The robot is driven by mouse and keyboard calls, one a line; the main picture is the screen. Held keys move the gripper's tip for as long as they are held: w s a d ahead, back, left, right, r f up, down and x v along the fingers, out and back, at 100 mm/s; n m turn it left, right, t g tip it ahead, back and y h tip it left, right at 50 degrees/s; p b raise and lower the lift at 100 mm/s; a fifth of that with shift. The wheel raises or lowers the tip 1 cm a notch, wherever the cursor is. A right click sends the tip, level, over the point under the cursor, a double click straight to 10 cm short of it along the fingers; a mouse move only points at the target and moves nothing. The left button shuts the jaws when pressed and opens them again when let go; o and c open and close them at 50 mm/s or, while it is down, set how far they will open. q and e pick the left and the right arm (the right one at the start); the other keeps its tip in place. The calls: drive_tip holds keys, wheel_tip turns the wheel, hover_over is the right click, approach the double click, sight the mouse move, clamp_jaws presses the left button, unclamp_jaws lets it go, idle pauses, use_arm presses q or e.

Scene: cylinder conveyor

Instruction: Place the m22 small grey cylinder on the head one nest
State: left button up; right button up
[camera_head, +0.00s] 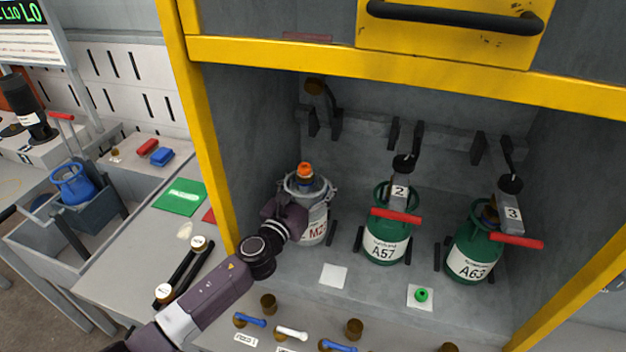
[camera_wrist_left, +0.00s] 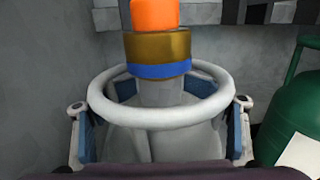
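The M22 small grey cylinder (camera_head: 316,222) stands at the left place inside the yellow-framed cabinet, roughly upright. It has a pale ring collar (camera_wrist_left: 160,115), a brass valve with a blue band and an orange cap (camera_head: 305,170). My left gripper (camera_head: 304,188) reaches in from the front left. In the left wrist view its blue-padded fingers (camera_wrist_left: 160,130) lie on both sides of the collar and look shut on it. The cylinder's base is partly hidden by my arm. Head one (camera_head: 315,88) hangs raised at the back wall above the cylinder. My right gripper is not in view.
Green cylinders A57 (camera_head: 383,240) and A63 (camera_head: 472,252) stand to the right under heads 2 and 3, with red handles. A yellow post (camera_head: 200,130) is close left of my arm. Brass caps and small levers (camera_head: 291,333) line the front shelf.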

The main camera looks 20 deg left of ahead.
sight(298, 202)
use_arm(q)
drive_tip(key=o, duration=0.4)
drive_tip(key=s, duration=0.3)
drive_tip(key=s+a+b, duration=0.1)
drive_tip(key=s, duration=0.3)
drive_tip(key=s+a, duration=0.1)
drive_tip(key=s, duration=0.2)
drive_tip(key=shift+s, duration=0.15)
drive_tip(key=shift+s+a, duration=0.1)
drive_tip(key=shift+s, duration=0.65)
